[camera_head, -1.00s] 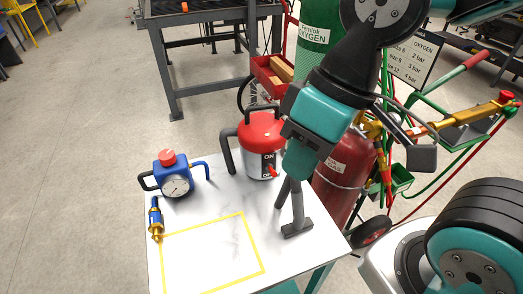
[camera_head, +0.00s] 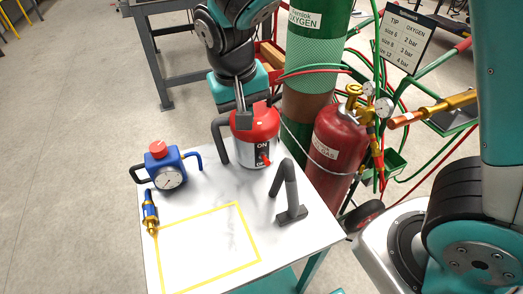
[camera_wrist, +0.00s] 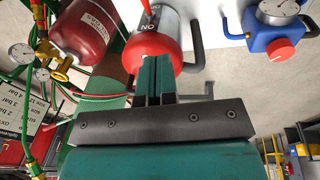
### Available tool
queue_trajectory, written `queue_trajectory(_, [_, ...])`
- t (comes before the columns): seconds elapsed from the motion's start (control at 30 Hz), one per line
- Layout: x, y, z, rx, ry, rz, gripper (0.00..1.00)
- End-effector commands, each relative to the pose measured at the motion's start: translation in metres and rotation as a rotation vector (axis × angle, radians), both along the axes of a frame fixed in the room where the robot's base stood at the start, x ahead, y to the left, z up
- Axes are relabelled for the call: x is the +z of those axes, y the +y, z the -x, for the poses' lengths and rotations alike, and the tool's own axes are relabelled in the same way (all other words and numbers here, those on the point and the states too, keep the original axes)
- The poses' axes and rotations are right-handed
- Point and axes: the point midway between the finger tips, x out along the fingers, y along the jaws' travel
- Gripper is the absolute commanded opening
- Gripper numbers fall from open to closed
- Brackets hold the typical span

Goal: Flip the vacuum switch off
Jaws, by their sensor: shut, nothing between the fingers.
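The vacuum (camera_head: 238,152) is a canister with a red top and a grey front panel, standing at the back of the white table. Its red switch lever (camera_head: 266,160) sticks out from the panel between the ON and OFF labels. Which way the lever is set is hard to tell. My gripper (camera_head: 243,118) is shut and empty, pointing down over the vacuum's red top, behind and above the switch. In the wrist view, the fingers (camera_wrist: 157,65) overlap the red top (camera_wrist: 150,48), and the lever (camera_wrist: 147,7) shows at the upper edge. Contact with the top cannot be told.
A blue gauge device (camera_head: 168,172) and a blue-brass fitting (camera_head: 150,213) are left on the table (camera_head: 212,285). A dark grey angled tool (camera_head: 290,195) stands right of the vacuum. Red gas (camera_head: 335,150) and green oxygen (camera_head: 315,60) cylinders stand behind. The yellow-outlined front area is clear.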

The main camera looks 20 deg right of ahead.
Motion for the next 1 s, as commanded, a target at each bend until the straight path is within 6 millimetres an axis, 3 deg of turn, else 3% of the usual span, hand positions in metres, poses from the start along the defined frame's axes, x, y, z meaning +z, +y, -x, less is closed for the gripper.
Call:
queue_trajectory(0.13, [-0.011,0.003,-0.013,-0.064,-0.025,0.052,0.0])
queue_trajectory(0.57, [-0.017,0.001,-0.015,-0.07,-0.026,0.056,0.0])
queue_trajectory(0.77, [-0.048,-0.006,-0.018,-0.07,-0.022,0.057,0.0])
queue_trajectory(1.0, [-0.098,-0.017,-0.023,-0.069,-0.022,0.057,0.0])
